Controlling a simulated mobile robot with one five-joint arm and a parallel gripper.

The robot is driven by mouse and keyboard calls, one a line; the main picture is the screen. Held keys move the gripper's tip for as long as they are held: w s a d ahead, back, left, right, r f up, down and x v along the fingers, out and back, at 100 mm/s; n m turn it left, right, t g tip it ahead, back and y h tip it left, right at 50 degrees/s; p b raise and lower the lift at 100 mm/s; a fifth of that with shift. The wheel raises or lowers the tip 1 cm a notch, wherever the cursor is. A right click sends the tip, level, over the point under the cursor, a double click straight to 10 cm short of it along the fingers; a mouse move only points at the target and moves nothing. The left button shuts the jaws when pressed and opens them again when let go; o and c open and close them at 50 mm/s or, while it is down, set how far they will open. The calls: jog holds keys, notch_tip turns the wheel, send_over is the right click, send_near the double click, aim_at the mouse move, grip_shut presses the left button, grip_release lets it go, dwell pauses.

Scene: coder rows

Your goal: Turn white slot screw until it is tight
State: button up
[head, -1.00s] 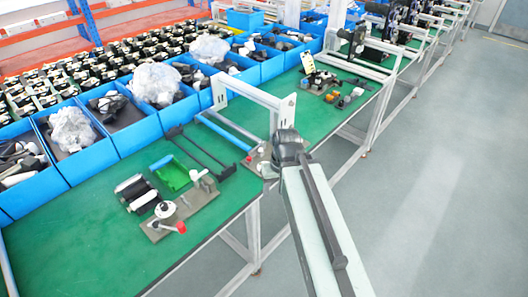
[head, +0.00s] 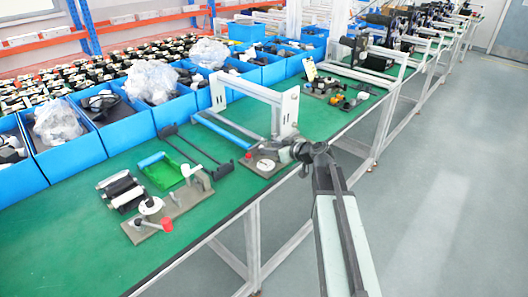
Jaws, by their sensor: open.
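A white round piece (head: 265,164) lies flat on a small plate on the green bench, beside the foot of a white frame. It may be the white slot screw; no slot can be made out at this size. My gripper (head: 291,154) is open, just to the right of this piece and close to the bench edge. Its fingers are small and partly merge with the frame's foot, so I cannot tell whether they touch anything. Another white round part (head: 151,205) sits on a grey fixture plate (head: 180,212) with a red knob (head: 167,225), further left.
The white frame (head: 250,92) stands behind my gripper. A green tray (head: 163,173) and a black U-shaped bar (head: 197,150) lie on the bench (head: 75,245). Blue bins (head: 128,128) line its back. The floor (head: 430,210) at the right is clear.

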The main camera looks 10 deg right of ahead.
jog(key=x, duration=0.3)
jog(key=shift+w+a+f+b, duration=0.15)
jog(key=shift+f+b, duration=0.05)
jog(key=shift+b, duration=0.2)
grip_shut()
jog(key=shift+s+a+m+t+h, duration=0.3)
jog(key=shift+m+h, duration=0.4)
jog(key=shift+h, duration=0.1)
jog(key=shift+w+m+h, duration=0.15)
jog(key=shift+m+h, duration=0.25)
grip_release()
jog(key=shift+r, duration=0.1)
jog(key=shift+d, duration=0.1)
